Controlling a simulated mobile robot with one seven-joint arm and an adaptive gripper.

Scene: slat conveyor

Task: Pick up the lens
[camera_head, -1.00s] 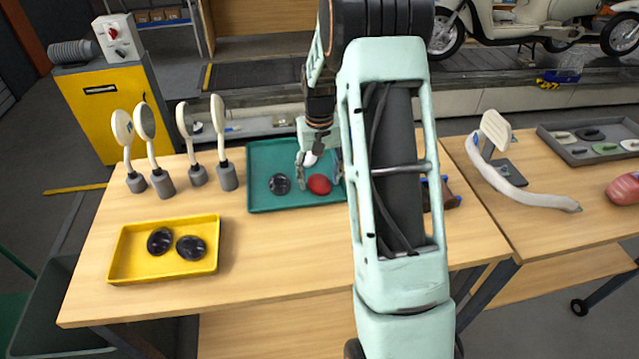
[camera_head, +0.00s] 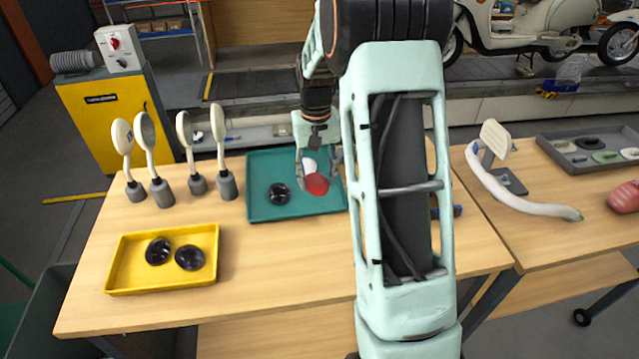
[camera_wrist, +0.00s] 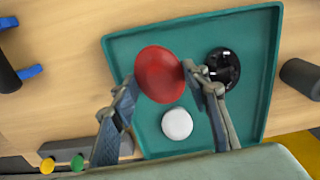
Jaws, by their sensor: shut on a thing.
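A round red lens (camera_head: 317,185) is held between the fingertips of my gripper (camera_head: 318,181), over the teal tray (camera_head: 260,166). It appears slightly above the tray floor and tilted. In the wrist view the red lens (camera_wrist: 160,75) sits between both fingers of my gripper (camera_wrist: 160,77), which are shut on it. A white lens (camera_wrist: 177,124) lies in the tray close by; it also shows in the head view (camera_head: 309,166). A black lens (camera_head: 279,194) lies in the tray to the left, and shows in the wrist view (camera_wrist: 222,68).
A yellow tray (camera_head: 130,284) with two black lenses stands at the front left. Several upright round-headed stands (camera_head: 146,133) on grey bases line the back left. Bare tabletop (camera_head: 285,260) lies in front of the teal tray. A second table with a grey tray (camera_head: 556,154) stands right.

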